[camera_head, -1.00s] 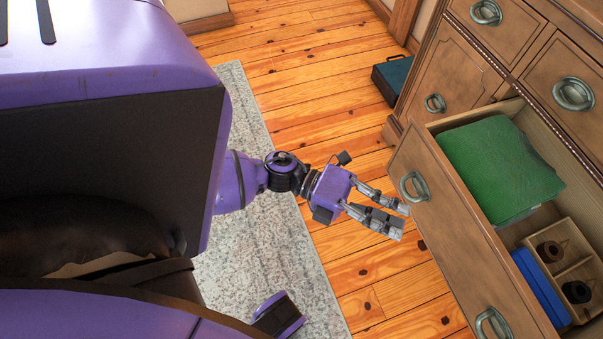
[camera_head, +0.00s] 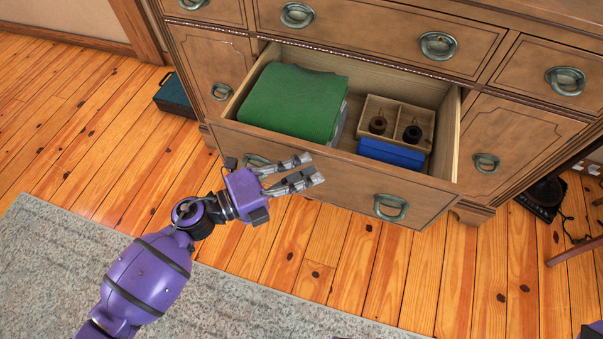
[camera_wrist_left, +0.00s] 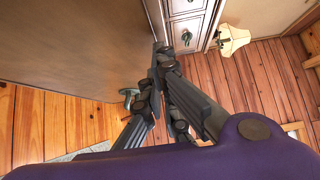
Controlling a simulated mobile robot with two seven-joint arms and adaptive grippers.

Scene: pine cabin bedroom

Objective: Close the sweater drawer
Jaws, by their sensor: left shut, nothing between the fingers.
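The sweater drawer (camera_head: 330,183) stands pulled out from the wooden dresser. A folded green sweater (camera_head: 293,101) lies in its left part. Its right ring handle (camera_head: 391,207) is clear, while its left ring handle (camera_head: 256,160) is partly hidden by my gripper. My left gripper (camera_head: 313,168) is shut and empty, with its fingers over the drawer front in the head view. I cannot tell there whether they touch it. In the left wrist view the shut fingers (camera_wrist_left: 160,60) run alongside a broad brown panel (camera_wrist_left: 80,40), apparently the drawer front. My right gripper is not in view.
The drawer also holds a wooden divided tray (camera_head: 398,109) with two dark round items and a blue box (camera_head: 391,153). A dark teal case (camera_head: 175,95) is on the floor left of the dresser. A rug (camera_head: 50,250) lies in front; plank floor between is clear.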

